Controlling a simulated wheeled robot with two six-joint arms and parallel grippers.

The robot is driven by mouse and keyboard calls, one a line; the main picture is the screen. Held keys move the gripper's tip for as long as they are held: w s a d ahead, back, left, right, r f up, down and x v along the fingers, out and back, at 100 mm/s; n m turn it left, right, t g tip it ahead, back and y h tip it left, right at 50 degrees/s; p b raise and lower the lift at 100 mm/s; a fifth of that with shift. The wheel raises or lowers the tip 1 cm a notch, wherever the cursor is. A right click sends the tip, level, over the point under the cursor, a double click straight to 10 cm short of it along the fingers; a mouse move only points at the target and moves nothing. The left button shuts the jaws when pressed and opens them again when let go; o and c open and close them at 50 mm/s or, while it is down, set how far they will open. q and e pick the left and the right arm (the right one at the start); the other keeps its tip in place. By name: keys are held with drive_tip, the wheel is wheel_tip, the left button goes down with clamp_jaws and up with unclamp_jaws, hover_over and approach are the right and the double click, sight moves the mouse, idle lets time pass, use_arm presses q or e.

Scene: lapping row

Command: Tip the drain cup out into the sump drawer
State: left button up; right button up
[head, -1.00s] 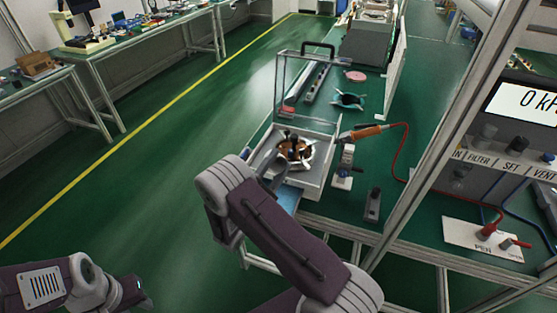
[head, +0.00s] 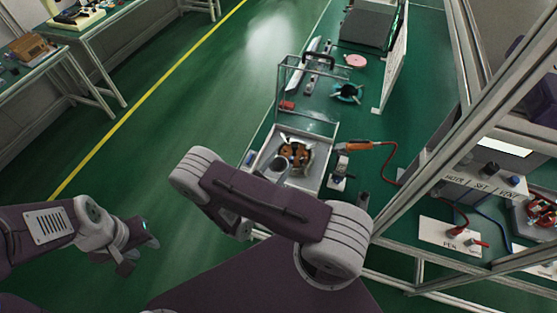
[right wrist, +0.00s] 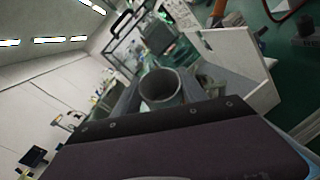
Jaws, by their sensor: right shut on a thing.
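The drain cup (right wrist: 160,90) is a grey metal cylinder; in the right wrist view I see its open mouth, with no clear contents. It also shows in the head view (head: 277,168), at the front left part of the white sump drawer (head: 327,170). My right gripper (right wrist: 158,98) is shut on the cup; in the head view my own arm hides most of it. The drawer's white wall also shows in the right wrist view (right wrist: 238,62). A brown round part with pale arms (head: 297,154) shows at the drawer. My left gripper (head: 140,254) is open and empty, away at the lower left.
A clear guard with a black handle (head: 306,90) stands behind the drawer. An orange-handled tool (head: 358,146) with a red hose lies to its right. Metal frame posts (head: 430,110) rise at the right. The green floor at left is free.

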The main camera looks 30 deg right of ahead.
drive_tip(key=w+r+n+g+p, duration=0.1)
drive_tip(key=p, duration=0.1)
drive_tip(key=r+n+g+y+p, duration=0.1)
drive_tip(key=p, duration=0.2)
drive_tip(key=w+r+n+y+p, duration=0.1)
drive_tip(key=n+p, duration=0.1)
drive_tip(key=p, duration=0.1)
drive_tip(key=shift+w+d+r+g, duration=0.1)
drive_tip(key=shift+w+r+g, duration=0.2)
drive_tip(key=shift+r+g, duration=0.1)
drive_tip(key=shift+w+n+g+p, duration=0.2)
drive_tip(key=shift+n+g+p, duration=0.1)
drive_tip(key=shift+p, duration=0.2)
drive_tip(key=shift+f+y, duration=0.15)
drive_tip(key=shift+y, duration=0.15)
